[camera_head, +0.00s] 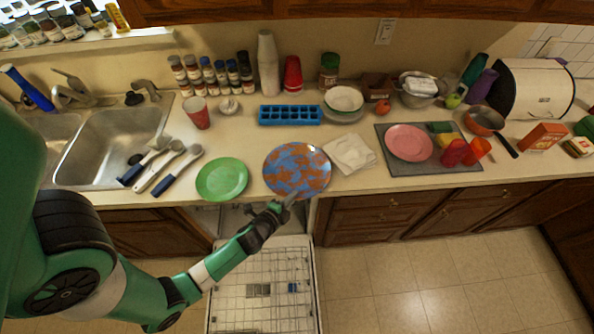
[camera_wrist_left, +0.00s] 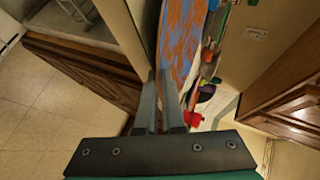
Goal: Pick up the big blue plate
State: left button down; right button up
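The big blue plate (camera_head: 297,168), blue with orange-brown patches, lies at the front edge of the counter in the head view. It also shows steeply foreshortened at the top of the left wrist view (camera_wrist_left: 181,45). My left gripper (camera_head: 287,202) is at the plate's near rim, reaching in from below. In the left wrist view its two fingers (camera_wrist_left: 158,78) are a narrow gap apart, with their tips against or around the rim. I cannot tell whether they are clamped on it. My right gripper is not in view.
A green plate (camera_head: 222,179) is to the left and a white cloth (camera_head: 350,154) to the right. A blue ice tray (camera_head: 290,115) lies behind. An open dishwasher rack (camera_head: 262,290) is below the counter edge. A pink plate (camera_head: 409,142) rests on a grey mat.

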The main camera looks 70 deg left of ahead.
pick_arm(q)
jog(key=shift+r, duration=0.2)
jog(key=shift+r+p, duration=0.2)
jog(key=shift+p, duration=0.15)
notch_tip(320, 180, up, 3)
jog(key=p, duration=0.3)
jog(key=s+d+r+p, duration=0.7)
jog(key=s+d+r, duration=0.1)
jog(key=d, duration=0.3)
jog(key=shift+s+r+p, duration=0.3)
jog(key=shift+r, duration=0.45)
jog(key=shift+a, duration=0.1)
